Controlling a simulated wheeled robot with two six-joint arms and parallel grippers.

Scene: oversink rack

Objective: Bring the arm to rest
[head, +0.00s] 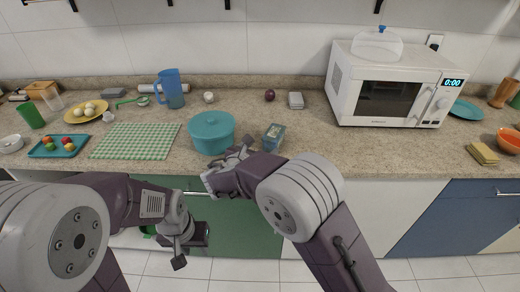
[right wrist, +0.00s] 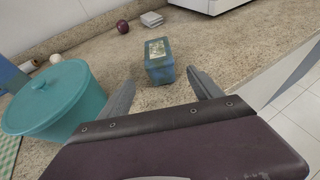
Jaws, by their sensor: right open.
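My right gripper (head: 244,150) is over the front part of the counter, right of and in front of the teal lidded pot (head: 211,131). Its two fingers show spread apart in the right wrist view (right wrist: 161,77), with nothing held between them. A small blue box with a patterned top (head: 274,134) stands on the counter just beyond the fingertips; it also shows in the right wrist view (right wrist: 160,62). My left gripper (head: 184,240) hangs low in front of the green cabinet, below the counter edge. Its jaw opening is unclear.
The granite counter (head: 330,160) is mostly clear at centre right. A green checked cloth (head: 135,141), a blue tray of fruit (head: 59,146) and a blue pitcher (head: 171,88) are at left. A microwave (head: 390,90) stands back right. An orange bowl (head: 509,140) is far right.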

